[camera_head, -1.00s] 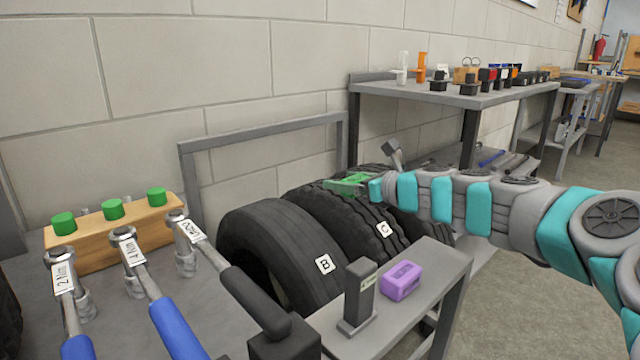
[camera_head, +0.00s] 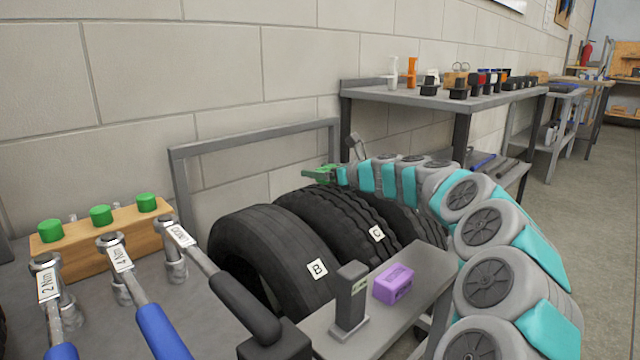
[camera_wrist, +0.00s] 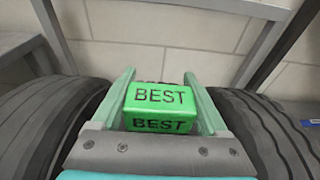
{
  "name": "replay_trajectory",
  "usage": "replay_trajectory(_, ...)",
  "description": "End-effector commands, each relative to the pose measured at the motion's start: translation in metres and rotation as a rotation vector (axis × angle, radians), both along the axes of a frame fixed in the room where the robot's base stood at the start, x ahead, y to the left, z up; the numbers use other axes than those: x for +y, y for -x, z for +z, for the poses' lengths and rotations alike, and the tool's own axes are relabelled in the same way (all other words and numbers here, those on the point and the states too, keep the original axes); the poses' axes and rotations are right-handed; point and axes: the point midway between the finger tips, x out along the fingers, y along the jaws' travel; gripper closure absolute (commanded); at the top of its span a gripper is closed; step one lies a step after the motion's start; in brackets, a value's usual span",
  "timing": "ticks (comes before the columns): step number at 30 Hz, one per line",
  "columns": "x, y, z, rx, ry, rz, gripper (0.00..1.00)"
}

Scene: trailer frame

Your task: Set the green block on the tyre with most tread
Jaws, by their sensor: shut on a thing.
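A green block marked BEST (camera_wrist: 158,96) sits between the two fingers of my gripper (camera_wrist: 160,100) in the wrist view. In the head view my gripper (camera_head: 322,172) is shut on it, just above the top of the tyre labelled C (camera_head: 330,212). Tyre B (camera_head: 255,240) stands nearer, left of C. A third tyre (camera_head: 412,222) stands beyond C, partly hidden by my arm; its label is not visible. The wrist view shows a black tyre on the left (camera_wrist: 35,115) and another on the right (camera_wrist: 268,130), with the block between them. Any contact beneath the block is hidden.
A grey rack frame (camera_head: 255,140) rises behind the tyres against the wall. In front are a purple block (camera_head: 393,283) and a dark upright stand (camera_head: 350,298) on a small bench. Torque wrenches (camera_head: 140,290) and a wooden holder with green caps (camera_head: 80,250) are at left.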

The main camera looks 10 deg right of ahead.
Motion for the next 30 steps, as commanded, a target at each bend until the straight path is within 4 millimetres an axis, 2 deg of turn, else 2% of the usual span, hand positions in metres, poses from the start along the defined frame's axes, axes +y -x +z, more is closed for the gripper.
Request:
replay_trajectory(7, 0.002, 0.001, -0.032, 0.003, -0.004, 0.003, 0.79)
replay_trajectory(18, 0.001, 0.001, -0.035, 0.002, -0.001, 0.002, 0.79)
replay_trajectory(19, 0.001, 0.001, -0.035, 0.002, -0.001, 0.002, 0.2)
replay_trajectory(24, 0.0, 0.001, -0.035, 0.002, -0.001, 0.002, 0.01)
replay_trajectory(30, 0.0, 0.001, -0.035, 0.001, 0.0, 0.001, 0.0)
